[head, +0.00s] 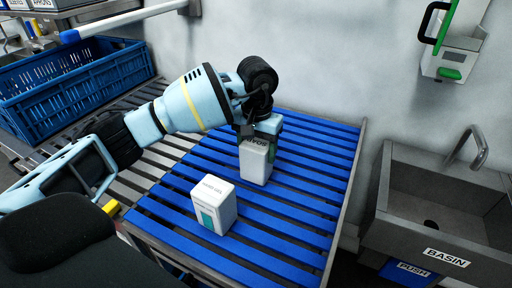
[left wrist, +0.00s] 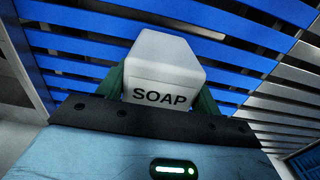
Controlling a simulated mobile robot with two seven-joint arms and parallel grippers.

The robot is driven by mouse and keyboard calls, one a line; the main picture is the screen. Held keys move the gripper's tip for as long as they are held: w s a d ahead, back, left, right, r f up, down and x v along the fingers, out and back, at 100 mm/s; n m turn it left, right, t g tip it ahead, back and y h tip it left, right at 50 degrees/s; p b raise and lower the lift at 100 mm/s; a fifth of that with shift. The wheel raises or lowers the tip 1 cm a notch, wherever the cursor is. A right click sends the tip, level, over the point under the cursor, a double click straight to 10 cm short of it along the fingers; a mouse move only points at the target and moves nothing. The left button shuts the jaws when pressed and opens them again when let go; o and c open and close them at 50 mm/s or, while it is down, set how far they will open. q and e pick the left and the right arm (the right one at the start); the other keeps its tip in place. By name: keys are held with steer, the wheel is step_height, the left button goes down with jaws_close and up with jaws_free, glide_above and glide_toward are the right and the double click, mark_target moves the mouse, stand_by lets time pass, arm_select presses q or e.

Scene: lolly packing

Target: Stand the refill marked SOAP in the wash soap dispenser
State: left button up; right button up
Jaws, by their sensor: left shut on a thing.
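The white SOAP refill (head: 256,163) is upright on or just above the blue slats; I cannot tell whether it touches them. My left gripper (head: 266,125) is shut on its upper part from above. In the left wrist view the refill (left wrist: 165,62) sits between the two dark green fingers, its SOAP lettering facing the camera. A grey and green dispenser (head: 456,58) hangs on the wall at the upper right, cut off by the top edge. It has a black handle at its left; its inside is not clear. My right gripper is not in view.
Another white carton (head: 214,208) with a teal label stands on the blue slatted rack (head: 170,222), nearer than the refill. A metal basin (head: 420,205) with a tap stands right, below the dispenser. A blue crate (head: 75,88) is at the left. The wall between rack and dispenser is bare.

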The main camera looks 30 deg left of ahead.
arm_select(q)
steer(key=shift+f, duration=0.1)
steer(key=o, duration=1.4)
steer(key=shift+o, duration=0.4)
step_height(320, 180, up, 12)
steer(key=shift+r, duration=0.15)
